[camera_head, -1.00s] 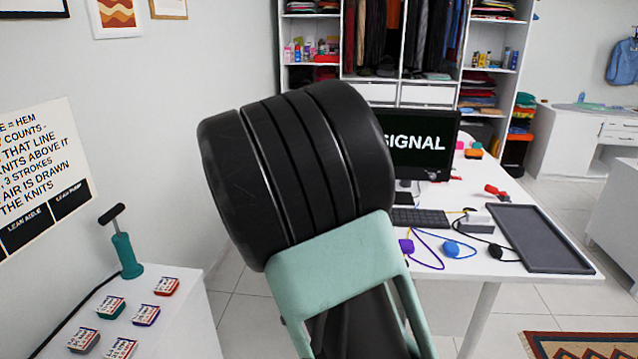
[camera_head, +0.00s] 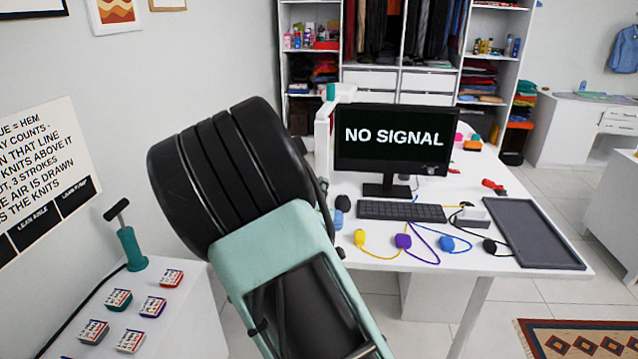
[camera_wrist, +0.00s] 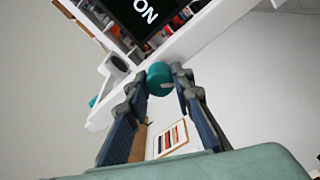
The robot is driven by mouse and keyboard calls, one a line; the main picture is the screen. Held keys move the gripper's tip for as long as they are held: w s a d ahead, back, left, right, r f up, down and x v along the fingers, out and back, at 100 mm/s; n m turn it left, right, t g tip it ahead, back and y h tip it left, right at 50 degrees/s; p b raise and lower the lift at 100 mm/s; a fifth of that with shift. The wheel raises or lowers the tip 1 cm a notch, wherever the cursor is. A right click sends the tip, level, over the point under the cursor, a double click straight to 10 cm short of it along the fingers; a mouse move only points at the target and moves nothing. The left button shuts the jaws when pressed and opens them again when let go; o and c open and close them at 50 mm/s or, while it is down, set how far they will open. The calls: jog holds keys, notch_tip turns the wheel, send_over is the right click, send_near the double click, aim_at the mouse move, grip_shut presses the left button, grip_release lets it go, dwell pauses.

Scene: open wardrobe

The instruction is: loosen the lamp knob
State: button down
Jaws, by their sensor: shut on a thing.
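My gripper (camera_wrist: 160,82) shows in the wrist view with its two dark fingers on either side of a round teal knob (camera_wrist: 158,73). It is shut on this knob at the fingertips. In the head view my black and pale green arm hides most of the gripper. A white lamp (camera_head: 322,135) stands at the desk's left end, beside the monitor, partly behind my arm. A teal piece (camera_head: 331,91) shows at its top; I cannot tell if it is the gripped knob.
The white desk (camera_head: 380,290) holds a monitor (camera_head: 393,138), a keyboard (camera_head: 402,211), several coloured corded items and a dark tray (camera_head: 532,235). A white cabinet (camera_head: 180,320) with small boxes and a teal pump (camera_head: 131,248) stands at left. Floor shows between them.

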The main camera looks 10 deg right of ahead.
jog(key=shift+n+p, duration=1.5)
jog(key=shift+n, duration=0.8)
jog(key=c, duration=1.4)
grip_release()
jog(key=shift+o, duration=0.2)
jog(key=p+v, duration=0.1)
jog(key=v, duration=0.7)
jog(key=shift+r, duration=0.1)
